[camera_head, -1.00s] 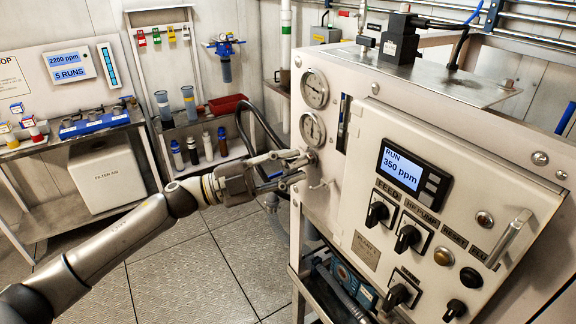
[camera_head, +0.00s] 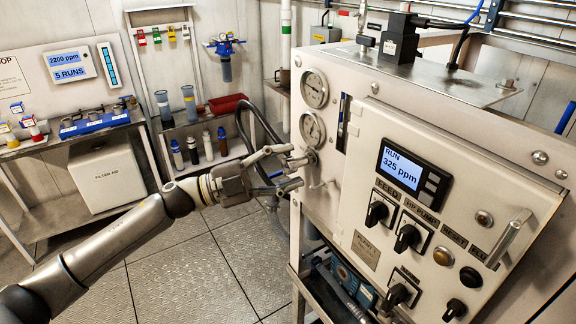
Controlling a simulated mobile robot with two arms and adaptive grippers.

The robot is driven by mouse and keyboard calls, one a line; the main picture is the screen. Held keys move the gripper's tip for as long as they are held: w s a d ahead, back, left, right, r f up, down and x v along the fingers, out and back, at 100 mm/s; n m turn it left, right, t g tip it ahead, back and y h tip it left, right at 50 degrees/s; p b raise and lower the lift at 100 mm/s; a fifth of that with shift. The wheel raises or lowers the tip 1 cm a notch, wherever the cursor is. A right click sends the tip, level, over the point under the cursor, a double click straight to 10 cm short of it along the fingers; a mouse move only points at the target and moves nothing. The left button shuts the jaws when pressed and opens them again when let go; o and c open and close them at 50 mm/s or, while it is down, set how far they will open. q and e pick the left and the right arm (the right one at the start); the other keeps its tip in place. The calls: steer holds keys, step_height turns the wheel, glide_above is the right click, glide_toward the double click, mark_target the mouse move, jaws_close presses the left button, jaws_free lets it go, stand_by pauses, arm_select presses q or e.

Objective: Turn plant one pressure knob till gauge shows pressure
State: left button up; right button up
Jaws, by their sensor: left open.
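The plant panel (camera_head: 349,208) is a white cabinet on the right with a "PLANT 1" plate (camera_head: 366,250). Two round gauges sit at its left edge, an upper gauge (camera_head: 314,90) and a lower gauge (camera_head: 312,128); their needles are too small to read surely. A small metal knob (camera_head: 310,157) is just below the lower gauge. My left gripper (camera_head: 294,168) is open in front of the panel at the knob, its fingers above and below it. I cannot tell whether they touch it. The display (camera_head: 402,168) reads RUN 325 ppm. My right gripper is not in view.
Black switches, FEED (camera_head: 377,213) and HP PUMP (camera_head: 407,238), and a door handle (camera_head: 510,238) stick out from the panel. A black hose (camera_head: 262,128) runs behind my gripper. Shelves with bottles (camera_head: 193,150) stand behind. The floor at left centre is clear.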

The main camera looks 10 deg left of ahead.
arm_select(q)
steer(key=v, duration=1.1)
steer(key=shift+a, duration=0.25)
steer(key=shift+f, duration=0.2)
